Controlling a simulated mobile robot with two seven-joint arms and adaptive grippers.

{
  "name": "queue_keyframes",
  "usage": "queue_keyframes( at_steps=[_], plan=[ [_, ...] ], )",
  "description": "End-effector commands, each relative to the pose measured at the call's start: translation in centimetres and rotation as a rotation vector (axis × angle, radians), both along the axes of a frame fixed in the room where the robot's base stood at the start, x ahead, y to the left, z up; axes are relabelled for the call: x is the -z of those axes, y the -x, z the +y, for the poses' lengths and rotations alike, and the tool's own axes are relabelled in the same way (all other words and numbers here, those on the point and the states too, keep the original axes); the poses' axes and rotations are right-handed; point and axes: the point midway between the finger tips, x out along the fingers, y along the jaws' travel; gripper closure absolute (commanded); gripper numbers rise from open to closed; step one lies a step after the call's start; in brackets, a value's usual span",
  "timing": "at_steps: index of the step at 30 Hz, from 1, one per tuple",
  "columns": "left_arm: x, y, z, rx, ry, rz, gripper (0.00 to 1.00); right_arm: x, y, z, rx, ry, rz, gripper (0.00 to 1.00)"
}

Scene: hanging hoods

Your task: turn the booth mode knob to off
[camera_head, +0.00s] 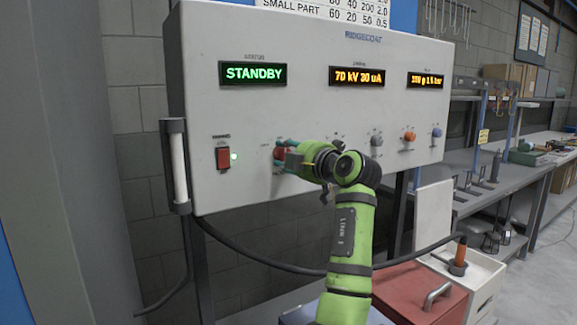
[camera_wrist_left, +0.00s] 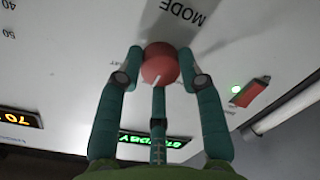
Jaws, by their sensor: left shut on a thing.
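The booth mode knob (camera_wrist_left: 160,62) is a round red knob on the pale control panel (camera_head: 300,95). A short white pointer mark shows on its face in the left wrist view, towards the side of the green STANDBY display (camera_head: 253,73). My left gripper (camera_head: 282,153) is at the panel with its teal fingers shut around the knob. In the left wrist view two fingers lie on opposite sides of the knob and a third comes from below. In the head view the gripper hides much of the knob. The word MODE shows upside down in the left wrist view. My right gripper is out of view.
A lit red rocker switch (camera_head: 222,158) sits left of the knob. A grey knob (camera_head: 376,140), an orange knob (camera_head: 409,136) and a blue knob (camera_head: 436,132) sit to the right. A red box (camera_head: 415,292) stands below.

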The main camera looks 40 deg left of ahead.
Motion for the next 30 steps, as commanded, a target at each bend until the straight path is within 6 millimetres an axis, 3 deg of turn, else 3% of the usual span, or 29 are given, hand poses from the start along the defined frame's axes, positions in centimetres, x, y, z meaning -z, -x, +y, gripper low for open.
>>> queue_keyframes(
  at_steps=[22,23,24,25,30],
  plan=[
    [-0.68,0.23,0.14,-0.002,0.014,-0.099,0.95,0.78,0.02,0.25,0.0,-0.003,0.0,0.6],
    [-0.68,0.23,0.14,-0.002,0.014,-0.099,0.58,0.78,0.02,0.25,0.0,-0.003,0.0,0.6],
    [-0.68,0.23,0.14,-0.002,0.014,-0.099,0.42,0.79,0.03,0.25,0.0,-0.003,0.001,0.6],
    [-0.65,0.22,0.14,-0.002,0.015,-0.098,0.39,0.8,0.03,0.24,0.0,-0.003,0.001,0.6],
    [-0.38,0.12,0.07,-0.001,0.019,-0.094,0.39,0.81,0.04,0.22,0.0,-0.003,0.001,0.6]
  ],
)
